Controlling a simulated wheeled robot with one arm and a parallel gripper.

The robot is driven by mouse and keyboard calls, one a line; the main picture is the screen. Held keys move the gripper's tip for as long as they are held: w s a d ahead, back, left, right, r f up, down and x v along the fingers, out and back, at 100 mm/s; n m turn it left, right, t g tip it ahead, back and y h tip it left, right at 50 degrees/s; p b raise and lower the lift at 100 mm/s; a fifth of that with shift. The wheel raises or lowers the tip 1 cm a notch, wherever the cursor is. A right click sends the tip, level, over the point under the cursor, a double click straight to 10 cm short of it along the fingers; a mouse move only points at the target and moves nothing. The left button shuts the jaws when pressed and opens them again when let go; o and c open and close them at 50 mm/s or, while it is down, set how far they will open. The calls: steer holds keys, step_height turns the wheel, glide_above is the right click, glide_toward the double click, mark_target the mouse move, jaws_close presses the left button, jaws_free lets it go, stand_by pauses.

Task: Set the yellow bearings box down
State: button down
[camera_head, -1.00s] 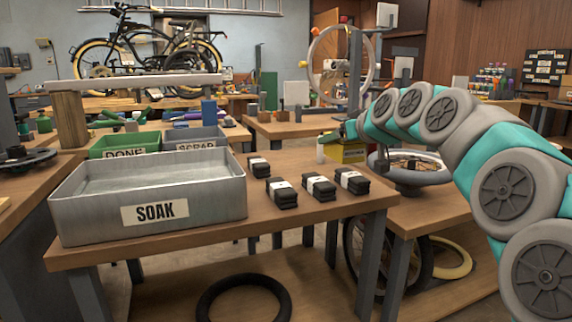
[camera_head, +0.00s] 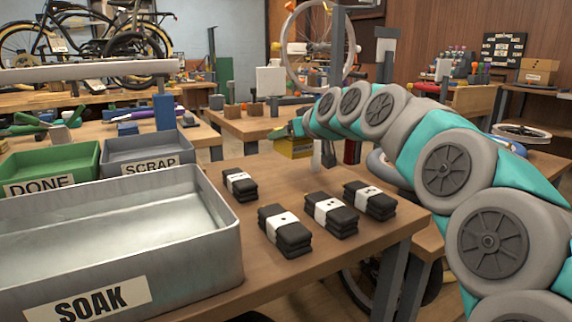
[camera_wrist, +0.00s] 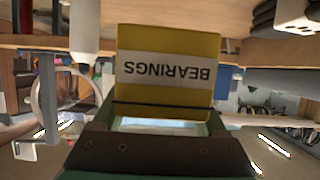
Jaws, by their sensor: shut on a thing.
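The yellow bearings box (camera_head: 293,148) hangs at the end of my arm, behind the black packs in the head view and mostly hidden by the arm. In the wrist view the box (camera_wrist: 168,92) fills the middle, its white BEARINGS label upside down. My gripper (camera_head: 297,128) is shut on the box. The gripper's dark jaw (camera_wrist: 160,128) shows at the bottom of the wrist view. The box appears near the far edge of the wooden table (camera_head: 235,205); I cannot tell whether it touches any surface.
On the table are several banded black packs (camera_head: 287,230) and a grey SOAK tray (camera_head: 190,262). A green DONE bin (camera_head: 45,165) and a grey SCRAP bin (camera_head: 147,152) stand behind the tray. A wheel in a stand (camera_head: 310,45) is at the back.

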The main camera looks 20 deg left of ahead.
steer(key=shift+f, duration=3.35)
steer(key=shift+f+b, duration=0.2)
steer(key=shift+b, duration=0.15)
jaws_free()
steer(key=shift+r, duration=0.15)
